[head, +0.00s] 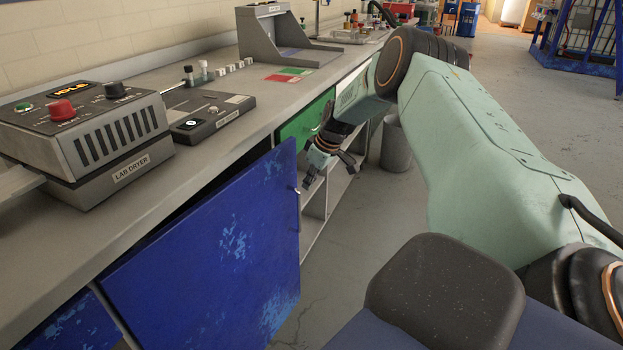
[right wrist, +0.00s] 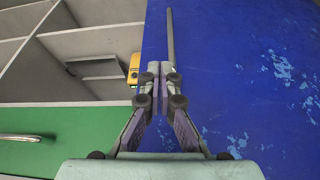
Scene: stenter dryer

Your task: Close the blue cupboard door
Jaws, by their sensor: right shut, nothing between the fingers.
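The blue cupboard door (head: 225,245) stands open, swung out from the counter front, with worn pale patches on its face. Its free edge is at the right in the head view, with a small metal handle (head: 298,190) there. In the right wrist view the blue door (right wrist: 250,80) fills the right half, and a grey bar (right wrist: 170,35) lies along it beyond the fingertips. My right gripper (head: 326,165) is shut and empty, close to the door's free edge; its fingertips (right wrist: 160,78) overlap the door's edge in the wrist view. Contact cannot be told. My left gripper is not in view.
The grey counter (head: 250,110) carries a lab dryer (head: 90,135) and a flat black device (head: 205,115). A green front (head: 305,125) and open shelves (right wrist: 80,50) lie beyond the door. A yellow object (right wrist: 134,68) shows inside. A grey bin (head: 395,145) stands on the floor.

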